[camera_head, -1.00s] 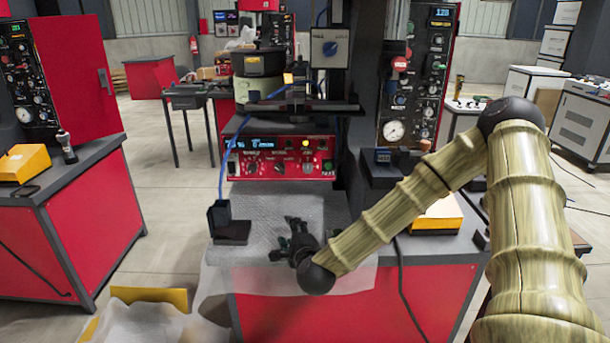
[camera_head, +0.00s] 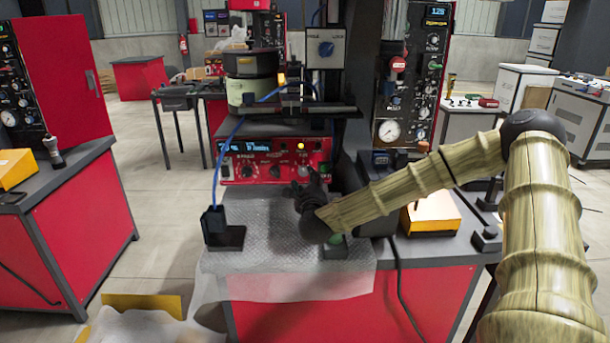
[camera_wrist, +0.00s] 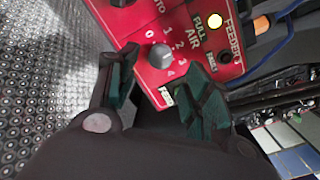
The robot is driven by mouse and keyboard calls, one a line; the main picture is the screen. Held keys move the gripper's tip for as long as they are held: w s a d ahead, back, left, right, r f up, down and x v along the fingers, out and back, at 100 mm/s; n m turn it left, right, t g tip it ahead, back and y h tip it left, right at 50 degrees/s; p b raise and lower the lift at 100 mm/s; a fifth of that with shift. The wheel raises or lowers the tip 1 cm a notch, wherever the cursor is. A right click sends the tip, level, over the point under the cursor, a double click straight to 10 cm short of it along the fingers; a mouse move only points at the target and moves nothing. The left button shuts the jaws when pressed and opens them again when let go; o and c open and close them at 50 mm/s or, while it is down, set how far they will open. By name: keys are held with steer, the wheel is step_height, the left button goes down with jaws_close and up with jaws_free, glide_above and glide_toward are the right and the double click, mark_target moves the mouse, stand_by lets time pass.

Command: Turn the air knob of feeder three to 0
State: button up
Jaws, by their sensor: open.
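In the wrist view, the air knob (camera_wrist: 160,55) is a small grey round knob on a red panel (camera_wrist: 130,22). A white scale from 0 to 4 curves around it, with the word AIR beside it. The knob's pointer is too unclear to read. The panel also says FEEDER, its number not legible. My gripper (camera_wrist: 160,92) is open, its green-padded fingers on either side below the knob, apart from it. In the head view, my dark gripper (camera_head: 309,187) is in front of the right part of the red control box (camera_head: 262,176) and partly hides its lower right.
A blue cable (camera_head: 217,165) hangs left of the box to a black block (camera_head: 224,235). A textured sheet (camera_head: 285,265) covers the bench front. A gauge panel (camera_head: 410,100) rises behind.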

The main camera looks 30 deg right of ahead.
mark_target(304, 173)
steer(key=shift+x, duration=2.05)
steer(key=c, duration=1)
